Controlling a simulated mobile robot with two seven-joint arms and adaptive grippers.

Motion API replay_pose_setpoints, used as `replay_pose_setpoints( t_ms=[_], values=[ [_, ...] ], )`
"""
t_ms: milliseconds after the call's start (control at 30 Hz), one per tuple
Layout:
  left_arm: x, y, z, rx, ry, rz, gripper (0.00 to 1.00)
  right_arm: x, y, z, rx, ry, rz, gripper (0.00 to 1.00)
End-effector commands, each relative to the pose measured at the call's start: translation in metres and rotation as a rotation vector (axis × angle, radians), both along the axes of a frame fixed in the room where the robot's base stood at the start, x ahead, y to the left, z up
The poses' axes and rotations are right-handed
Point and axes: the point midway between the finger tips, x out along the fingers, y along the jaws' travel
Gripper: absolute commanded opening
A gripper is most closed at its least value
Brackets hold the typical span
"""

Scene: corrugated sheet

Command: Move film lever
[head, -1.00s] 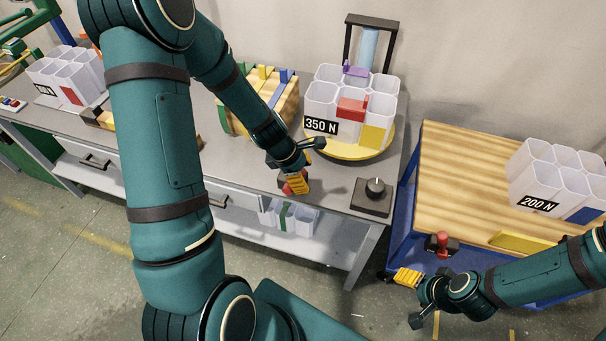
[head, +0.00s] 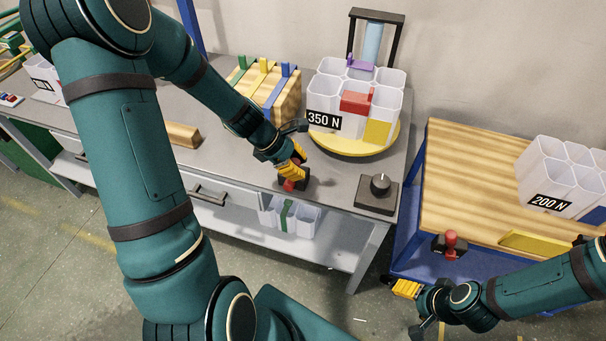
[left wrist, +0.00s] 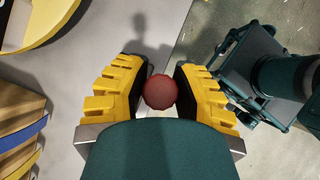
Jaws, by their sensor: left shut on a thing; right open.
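A lever with a red knob (head: 289,186) stands on a dark base at the front edge of the grey bench. My left gripper (head: 292,173), with yellow fingers, is shut on this knob and partly covers the lever. In the left wrist view the round red knob (left wrist: 160,92) sits between the two yellow fingertips. The lever's stem is hidden there. A second red-knobbed lever (head: 450,238) is on the front of the wood-topped table. My right gripper (head: 405,289) is open and empty below and left of that lever, apart from it. No label tells which is the film lever.
A black dial box (head: 376,195) stands right of the held lever. Behind are a yellow turntable (head: 345,148) with white bins (head: 387,102) marked 350 N, and a wooden block (head: 288,95) with coloured strips. White bins (head: 545,170) marked 200 N stand on the wood-topped table.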

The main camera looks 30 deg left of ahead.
Motion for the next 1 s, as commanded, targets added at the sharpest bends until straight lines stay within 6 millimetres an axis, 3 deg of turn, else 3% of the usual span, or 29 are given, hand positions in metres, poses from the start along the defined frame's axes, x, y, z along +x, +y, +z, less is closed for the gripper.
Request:
replay_pose_setpoints(
  t_ms=[33, 233, 600, 1000],
  values=[
    [-0.001, 0.007, -0.006, -0.034, -0.01, 0.007, 0.0, -0.001, 0.0, -0.013, 0.0, 0.002, 0.002, 0.69],
    [-0.005, 0.022, -0.001, -0.204, -0.049, 0.006, 0.0, 0.004, -0.001, -0.029, -0.001, -0.009, -0.001, 0.69],
    [-0.011, 0.044, 0.0, -0.451, -0.107, 0.004, 0.0, 0.006, -0.001, -0.033, -0.003, -0.014, -0.002, 0.69],
    [-0.013, 0.052, -0.002, -0.549, -0.131, 0.002, 0.0, 0.006, -0.001, -0.033, -0.003, -0.014, -0.003, 0.69]
  ],
)
